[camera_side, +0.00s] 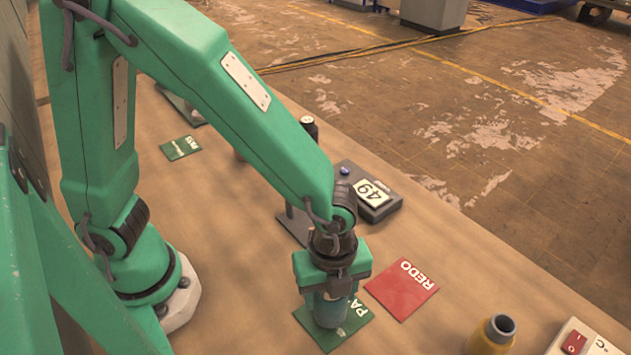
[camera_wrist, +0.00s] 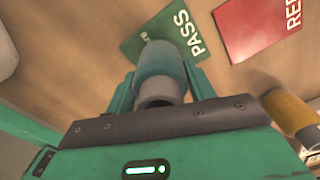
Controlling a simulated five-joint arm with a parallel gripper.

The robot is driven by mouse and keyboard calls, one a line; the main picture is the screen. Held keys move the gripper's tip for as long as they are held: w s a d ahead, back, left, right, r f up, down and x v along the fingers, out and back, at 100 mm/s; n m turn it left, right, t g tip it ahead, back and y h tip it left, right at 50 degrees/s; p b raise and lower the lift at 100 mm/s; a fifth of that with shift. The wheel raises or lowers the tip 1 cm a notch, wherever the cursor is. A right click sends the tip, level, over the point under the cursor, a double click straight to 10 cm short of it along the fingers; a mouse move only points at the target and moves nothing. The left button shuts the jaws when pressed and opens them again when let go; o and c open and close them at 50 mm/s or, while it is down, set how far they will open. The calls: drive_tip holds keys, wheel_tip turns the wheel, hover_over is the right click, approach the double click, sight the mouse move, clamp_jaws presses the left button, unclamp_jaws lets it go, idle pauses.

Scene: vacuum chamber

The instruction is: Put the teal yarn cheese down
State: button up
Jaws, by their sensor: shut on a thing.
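My gripper (camera_side: 332,292) is shut on the teal yarn cheese (camera_side: 329,314). In the side view the yarn cheese hangs upright below the jaws, over the green PASS card (camera_side: 352,328). In the wrist view the yarn cheese (camera_wrist: 160,66), with a grey tube end (camera_wrist: 161,92), sits between the teal fingers. Its far end overlaps the PASS card (camera_wrist: 190,22) there. I cannot tell whether its bottom touches the card. The jaws hide its upper part in the side view.
A red REDO card (camera_side: 402,288) lies just right of the PASS card. A yellow yarn cheese (camera_side: 490,338) stands at the front right, near a switch box (camera_side: 585,343). A grey device reading 49 (camera_side: 385,208) and a dark spool (camera_side: 309,127) are behind. Another green card (camera_side: 180,148) lies farther back.

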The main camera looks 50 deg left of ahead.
drive_tip(key=shift+f, duration=0.15)
drive_tip(key=o, duration=1.1)
wheel_tip(320, 180, up, 12)
drive_tip(key=shift+r, duration=0.2)
drive_tip(key=shift+a, duration=0.1)
drive_tip(key=shift+s+a+r+n+t, duration=0.25)
drive_tip(key=shift+a+r+n+t, duration=0.85)
drive_tip(key=shift+a+n, duration=2.7)
drive_tip(key=shift+s+a+r+n+t, duration=0.3)
drive_tip(key=shift+a+r+n+t, duration=0.7)
drive_tip(key=shift+a+n, duration=2.7)
drive_tip(key=shift+s+a+r+n+t, duration=0.25)
drive_tip(key=shift+a+r+n+t, duration=0.85)
drive_tip(key=shift+a+n, duration=2.7)
